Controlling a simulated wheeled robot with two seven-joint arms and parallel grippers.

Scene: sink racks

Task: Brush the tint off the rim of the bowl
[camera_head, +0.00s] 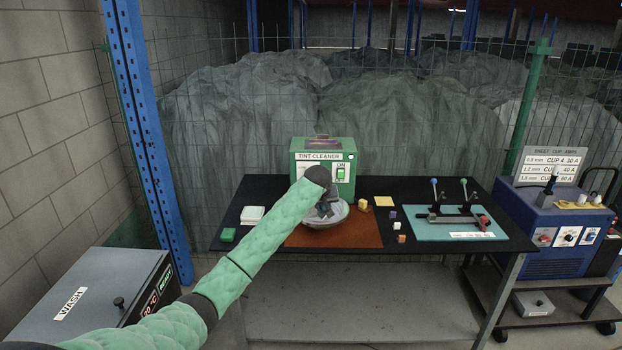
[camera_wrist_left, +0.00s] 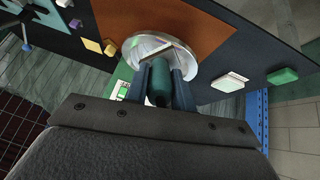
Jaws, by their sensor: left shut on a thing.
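The metal bowl (camera_head: 341,217) stands on the brown mat in front of the tint cleaner box. It also shows in the left wrist view (camera_wrist_left: 134,47), partly hidden behind my fingers. My left gripper (camera_head: 326,209) is over the bowl and covers much of its inside. In the left wrist view my left gripper (camera_wrist_left: 160,72) is shut on a dark green cylindrical handle (camera_wrist_left: 158,85), which looks like the brush's. The brush's far end is hidden, so I cannot tell whether it touches the rim. I cannot make out tint on the rim. My right gripper is not in view.
The green tint cleaner box (camera_head: 324,168) stands behind the bowl. The brown mat (camera_head: 360,232) lies on the black table. A green block (camera_head: 228,235), a white stack (camera_head: 252,215) and small coloured blocks lie around. A teal board (camera_head: 440,232) with levers is at right.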

